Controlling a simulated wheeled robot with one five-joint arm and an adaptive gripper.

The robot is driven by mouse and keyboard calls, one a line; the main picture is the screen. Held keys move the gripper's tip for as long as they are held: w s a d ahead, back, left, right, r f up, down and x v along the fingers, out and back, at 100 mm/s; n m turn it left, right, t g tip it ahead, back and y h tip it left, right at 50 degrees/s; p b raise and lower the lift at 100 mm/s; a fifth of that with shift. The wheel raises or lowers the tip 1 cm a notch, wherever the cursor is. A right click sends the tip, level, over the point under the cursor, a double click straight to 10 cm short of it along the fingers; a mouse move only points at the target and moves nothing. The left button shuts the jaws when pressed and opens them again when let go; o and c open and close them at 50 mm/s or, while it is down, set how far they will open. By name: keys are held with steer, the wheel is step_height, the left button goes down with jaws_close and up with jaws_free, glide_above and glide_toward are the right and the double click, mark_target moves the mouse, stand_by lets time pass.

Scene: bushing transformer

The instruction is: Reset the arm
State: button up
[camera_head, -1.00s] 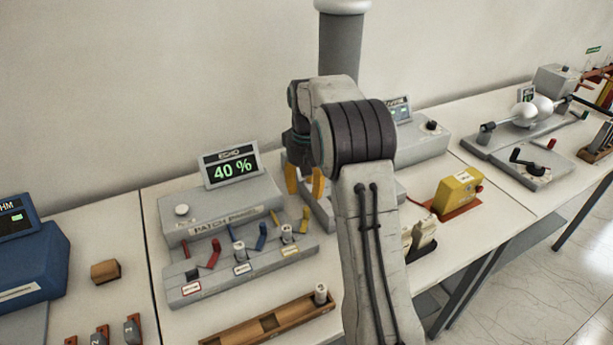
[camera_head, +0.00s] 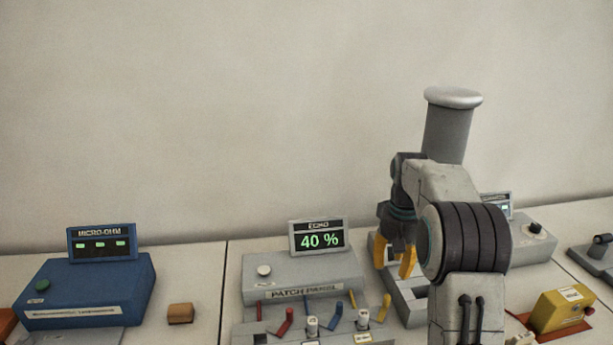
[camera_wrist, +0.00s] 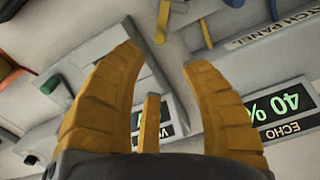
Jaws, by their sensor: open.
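My arm rises at the right of the head view and bends over the bench. My gripper (camera_head: 396,260) hangs down with its yellow fingers apart, just right of the patch panel (camera_head: 303,290). In the wrist view my gripper (camera_wrist: 165,65) is open, and nothing is held between the two curved fingers. The patch panel's screen reads ECHO 40 % and also shows in the wrist view (camera_wrist: 280,108). A grey device (camera_head: 408,300) stands below the fingers; contact cannot be told.
A blue MICRO-OHM box (camera_head: 88,290) stands at the left, with a small brown block (camera_head: 180,313) right of it. A yellow box (camera_head: 562,310) on a red base is at the right. The wall behind is bare.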

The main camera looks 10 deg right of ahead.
steer(key=shift+g, duration=0.4)
steer(key=s+f, duration=0.2)
steer(key=s+a+f, duration=0.1)
steer(key=s+f, duration=0.1)
steer(key=s, duration=0.1)
steer(key=s+a+f, duration=0.1)
steer(key=s+f, duration=0.1)
steer(key=shift+s+f, duration=0.35)
steer(key=shift+f, duration=0.05)
steer(key=s+a+r+t, duration=0.1)
steer(key=s+a+r, duration=0.2)
steer(key=s, duration=0.4)
steer(key=s+a+r+n+t, duration=0.1)
steer(key=s+a+r+t, duration=0.1)
steer(key=s, duration=0.5)
steer(key=s+a+r+n+t, duration=0.1)
steer(key=s+a+r+t, duration=0.1)
steer(key=s+a+r, duration=0.3)
steer(key=shift+s+r, duration=0.25)
steer(key=shift+s, duration=0.75)
